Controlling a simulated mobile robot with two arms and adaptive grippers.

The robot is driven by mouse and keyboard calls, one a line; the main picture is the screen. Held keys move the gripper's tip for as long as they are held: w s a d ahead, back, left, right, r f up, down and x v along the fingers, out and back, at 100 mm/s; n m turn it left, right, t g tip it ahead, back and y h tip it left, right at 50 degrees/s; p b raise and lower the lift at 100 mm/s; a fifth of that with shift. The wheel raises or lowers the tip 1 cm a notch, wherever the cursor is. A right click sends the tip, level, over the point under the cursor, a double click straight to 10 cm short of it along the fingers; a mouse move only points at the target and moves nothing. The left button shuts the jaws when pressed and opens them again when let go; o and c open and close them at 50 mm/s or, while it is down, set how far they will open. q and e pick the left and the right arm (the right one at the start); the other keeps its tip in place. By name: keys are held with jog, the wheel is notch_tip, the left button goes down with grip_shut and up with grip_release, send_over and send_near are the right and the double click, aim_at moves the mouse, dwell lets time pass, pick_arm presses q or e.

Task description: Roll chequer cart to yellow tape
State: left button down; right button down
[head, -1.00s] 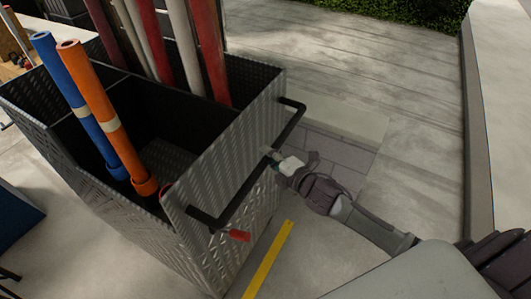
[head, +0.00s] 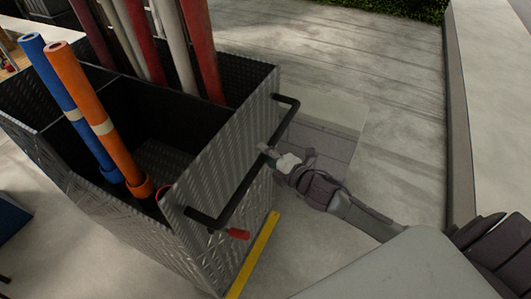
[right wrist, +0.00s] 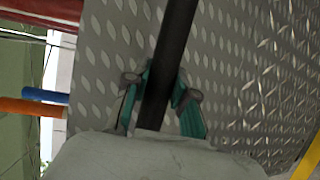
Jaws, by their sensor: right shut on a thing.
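The chequer cart (head: 185,215) is a grey tread-plate box with open compartments, in the left half of the head view. Its black bar handle (head: 243,190) runs along the near right side. My right gripper (head: 268,153) is shut on the handle; in the right wrist view its green fingers (right wrist: 163,95) sit on both sides of the black bar (right wrist: 172,50). The yellow tape (head: 254,255) is a strip on the floor beside the cart's lower right edge; whether they touch is hard to tell. My left gripper is not in view.
Blue (head: 70,105) and orange (head: 95,110) tubes stand in the near compartment, red and white poles in the far one. A red-gripped lever (head: 237,233) sticks out below the handle. A low wall (head: 460,120) runs along the right. Paved floor between is clear.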

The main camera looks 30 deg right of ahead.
jog(key=c, duration=0.9)
grip_release()
jog(key=shift+s, duration=0.2)
jog(key=v, duration=1.1)
jog(key=shift+s+d+r, duration=0.1)
jog(key=shift+s+d, duration=0.1)
jog(key=shift+s, duration=0.15)
